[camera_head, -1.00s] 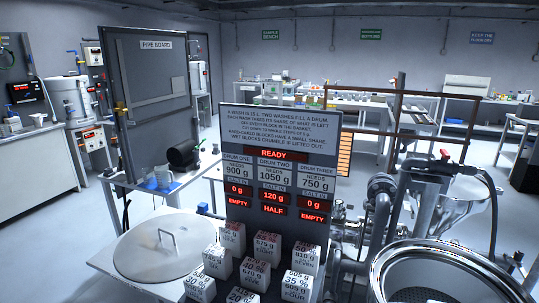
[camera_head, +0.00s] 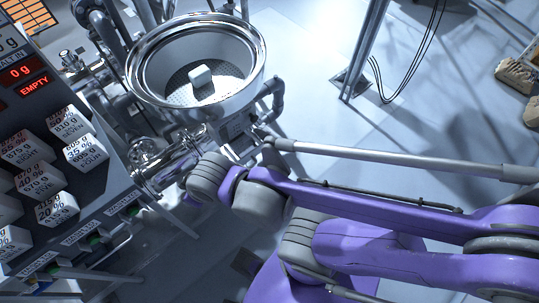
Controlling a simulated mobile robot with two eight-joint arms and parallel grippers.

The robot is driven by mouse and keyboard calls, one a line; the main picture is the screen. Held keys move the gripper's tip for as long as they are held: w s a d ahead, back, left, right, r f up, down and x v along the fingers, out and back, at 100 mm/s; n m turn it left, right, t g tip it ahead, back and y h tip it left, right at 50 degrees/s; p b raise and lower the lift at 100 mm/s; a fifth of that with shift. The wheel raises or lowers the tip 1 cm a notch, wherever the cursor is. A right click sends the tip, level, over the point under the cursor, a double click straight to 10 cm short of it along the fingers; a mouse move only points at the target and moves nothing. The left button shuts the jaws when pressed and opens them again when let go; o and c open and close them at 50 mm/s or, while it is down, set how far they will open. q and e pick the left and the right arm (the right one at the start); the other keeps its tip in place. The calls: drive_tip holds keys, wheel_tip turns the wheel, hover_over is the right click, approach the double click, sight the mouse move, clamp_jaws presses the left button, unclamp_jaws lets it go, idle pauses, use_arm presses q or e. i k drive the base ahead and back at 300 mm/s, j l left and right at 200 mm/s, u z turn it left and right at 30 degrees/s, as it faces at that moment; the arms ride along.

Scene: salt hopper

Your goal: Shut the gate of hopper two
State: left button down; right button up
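Three small labelled fittings run along the front edge of the block shelf. Their labels are too small to read, so I cannot tell which belongs to hopper two or whether a gate is open. The middle one (camera_head: 95,241) has a green part, with another green-marked fitting (camera_head: 131,210) to its upper right. A round steel vessel (camera_head: 255,60) stands at the top with one pale block (camera_head: 200,76) on its perforated floor. My purple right arm comes in from the right and ends in grey joints below the vessel; its gripper fingers do not show. My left gripper is not in view.
Several numbered white blocks, such as one marked four (camera_head: 86,152), stand on the dark shelf at left. A red display reads EMPTY (camera_head: 34,87). Steel pipework (camera_head: 165,170) lies under the vessel. A long grey bar (camera_head: 400,158) crosses to the right. Open floor (camera_head: 320,100) lies beyond.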

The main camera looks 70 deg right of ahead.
sight(244, 146)
drive_tip(key=l+z, duration=0.1)
drive_tip(key=z, duration=2.5)
drive_tip(key=l, duration=0.1)
